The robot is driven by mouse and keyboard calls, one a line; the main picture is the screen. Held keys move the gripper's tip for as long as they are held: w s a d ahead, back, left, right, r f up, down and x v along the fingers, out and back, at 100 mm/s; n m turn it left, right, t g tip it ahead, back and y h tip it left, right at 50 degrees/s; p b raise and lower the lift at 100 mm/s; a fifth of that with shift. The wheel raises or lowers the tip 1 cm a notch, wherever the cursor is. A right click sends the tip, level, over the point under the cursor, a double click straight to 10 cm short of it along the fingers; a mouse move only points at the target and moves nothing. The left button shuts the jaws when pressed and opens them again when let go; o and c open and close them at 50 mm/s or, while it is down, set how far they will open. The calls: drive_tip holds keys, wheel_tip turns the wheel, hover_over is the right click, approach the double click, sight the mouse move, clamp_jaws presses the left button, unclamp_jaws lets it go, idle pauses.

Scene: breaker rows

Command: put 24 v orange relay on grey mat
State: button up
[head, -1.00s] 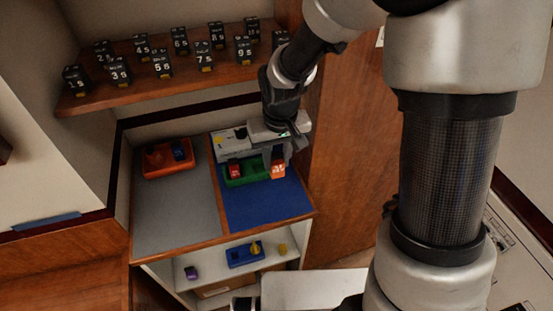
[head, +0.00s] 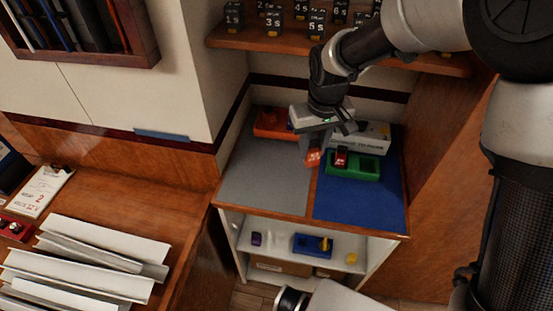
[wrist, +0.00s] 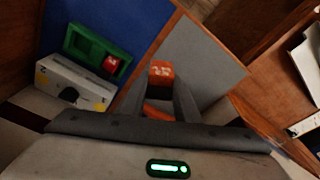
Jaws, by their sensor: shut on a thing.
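My gripper (head: 316,146) is shut on the orange relay (head: 313,157). It holds the relay above the cabinet top, near the strip between the grey mat (head: 262,185) and the blue mat (head: 362,203). In the wrist view the relay (wrist: 161,73) sits between the fingertips, with the grey mat (wrist: 205,65) behind it. Its marking is too small to read there. The grey mat's front part is bare.
A green tray (head: 366,172) with a red relay (head: 341,156) is on the blue mat, before a white box (head: 372,138). An orange tray (head: 270,123) stands at the grey mat's back. A shelf of black blocks (head: 275,36) hangs above.

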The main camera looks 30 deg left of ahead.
drive_tip(key=s+a+f+n+b, duration=0.25)
drive_tip(key=s+a, duration=0.25)
drive_tip(key=a, duration=0.5)
drive_tip(key=shift+n+g, duration=0.3)
drive_tip(key=shift+n, duration=0.15)
drive_tip(key=f, duration=0.2)
drive_tip(key=a+f, duration=0.1)
drive_tip(key=f, duration=0.2)
drive_tip(key=shift+s+f, duration=0.1)
drive_tip(key=shift+s, duration=0.05)
drive_tip(key=shift+f, duration=2)
drive_tip(key=shift+f, duration=0.25)
drive_tip(key=o, duration=1.1)
drive_tip(key=shift+r, duration=0.1)
